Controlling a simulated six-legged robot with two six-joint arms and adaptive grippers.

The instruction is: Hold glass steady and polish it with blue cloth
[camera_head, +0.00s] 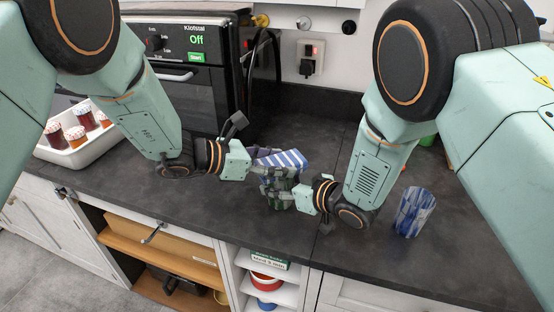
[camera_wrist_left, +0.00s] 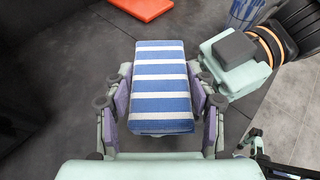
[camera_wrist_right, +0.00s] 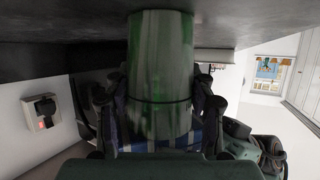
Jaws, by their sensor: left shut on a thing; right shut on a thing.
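The blue cloth, blue-and-white striped and folded into a block (camera_head: 285,158), is clamped between the fingers of my left gripper (camera_head: 261,176). It fills the middle of the left wrist view (camera_wrist_left: 160,85). My right gripper (camera_head: 294,193) is shut on a green streaked glass (camera_head: 278,203), just below and beside the cloth. The glass shows large in the right wrist view (camera_wrist_right: 160,60), with blue-and-white cloth (camera_wrist_right: 208,130) behind its near end. In the head view the fingers cover much of the glass. I cannot tell whether cloth and glass touch, or whether the glass rests on the counter.
A blue-and-white patterned glass (camera_head: 413,212) stands on the dark counter (camera_head: 200,205) at the right. A white tray of jars (camera_head: 85,150) is at the far left, beside a black oven (camera_head: 190,75). An orange flat thing (camera_wrist_left: 142,8) shows in the left wrist view.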

